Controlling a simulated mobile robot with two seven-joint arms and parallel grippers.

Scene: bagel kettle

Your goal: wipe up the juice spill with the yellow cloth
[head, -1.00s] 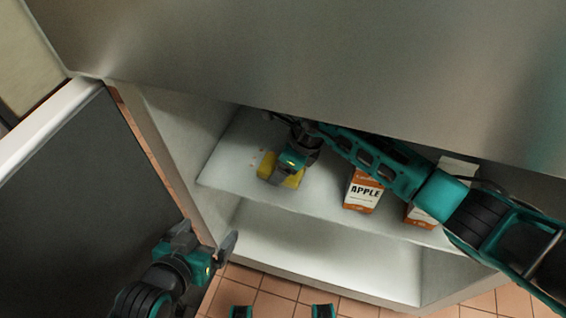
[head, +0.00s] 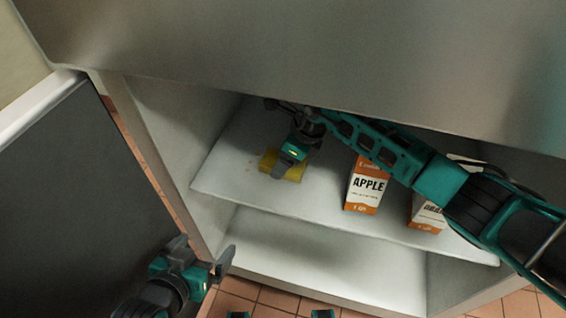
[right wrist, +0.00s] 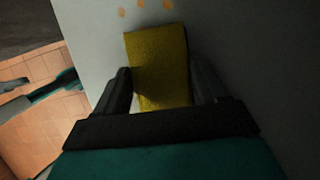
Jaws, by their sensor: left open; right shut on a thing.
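The yellow cloth (head: 294,174) lies on the upper shelf of the open cabinet, under my right gripper (head: 281,172). In the right wrist view the cloth (right wrist: 160,70) sits between the two fingers of my right gripper (right wrist: 160,92), which is shut on it. Small orange juice spots (head: 250,167) show on the shelf just left of the cloth. In the right wrist view several orange spots (right wrist: 140,5) show past the cloth's far end. My left gripper (head: 222,268) is open and empty, outside the cabinet near the door.
An apple juice carton (head: 366,186) stands on the shelf (head: 300,204) right of the cloth. A second carton (head: 427,214) stands farther right, partly behind my right arm. The open door (head: 80,200) is at the left. The lower compartment (head: 320,262) looks empty.

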